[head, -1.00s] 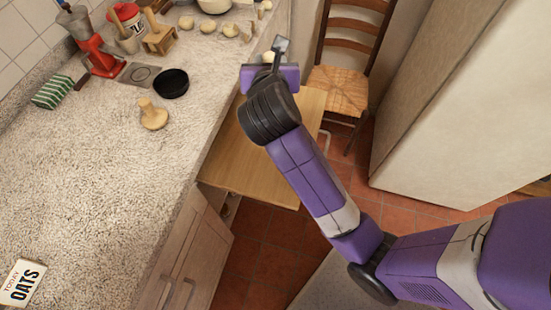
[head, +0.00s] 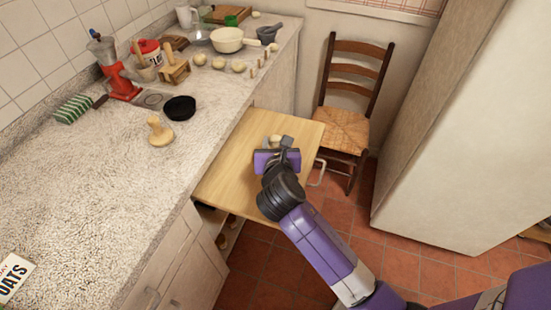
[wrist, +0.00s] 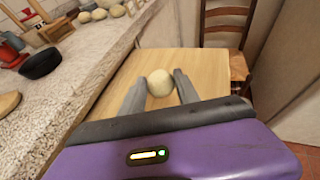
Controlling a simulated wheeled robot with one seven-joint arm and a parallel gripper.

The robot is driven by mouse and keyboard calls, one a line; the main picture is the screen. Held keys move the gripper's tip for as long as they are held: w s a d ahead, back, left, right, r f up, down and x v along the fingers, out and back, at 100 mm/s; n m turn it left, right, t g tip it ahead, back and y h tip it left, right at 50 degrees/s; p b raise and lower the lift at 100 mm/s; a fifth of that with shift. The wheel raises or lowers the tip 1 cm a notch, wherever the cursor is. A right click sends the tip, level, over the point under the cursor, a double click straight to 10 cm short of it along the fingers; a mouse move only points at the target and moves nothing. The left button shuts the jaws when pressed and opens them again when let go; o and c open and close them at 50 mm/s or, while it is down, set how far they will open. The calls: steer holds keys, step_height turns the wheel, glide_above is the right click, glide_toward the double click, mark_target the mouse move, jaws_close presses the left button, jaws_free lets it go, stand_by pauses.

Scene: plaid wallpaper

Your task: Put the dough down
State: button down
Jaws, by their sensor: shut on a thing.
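My gripper (wrist: 160,88) is shut on a pale round ball of dough (wrist: 160,82), with one grey finger on each side of it. In the head view the dough (head: 275,141) shows just beyond my purple gripper (head: 277,150). The gripper and dough are over the wooden pull-out board (head: 225,180), which juts from the counter; the board also shows in the wrist view (wrist: 205,65). I cannot tell whether the dough touches the board. More dough balls (head: 238,66) lie on the counter at the back.
A chair (head: 345,125) stands just beyond the board. The board's left part is bare.

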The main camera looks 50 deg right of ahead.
steer(key=shift+f+b, duration=0.45)
steer(key=shift+f, duration=2.65)
steer(key=shift+f, duration=0.1)
steer(key=c, duration=0.9)
jaws_free()
steer(key=shift+s+a+r, duration=0.1)
steer(key=shift+a+r, duration=0.05)
steer(key=shift+r, duration=0.1)
steer(key=v, duration=1.1)
steer(key=shift+s+a+r, duration=0.1)
steer(key=shift+s+r, duration=0.05)
steer(key=shift+r, duration=0.05)
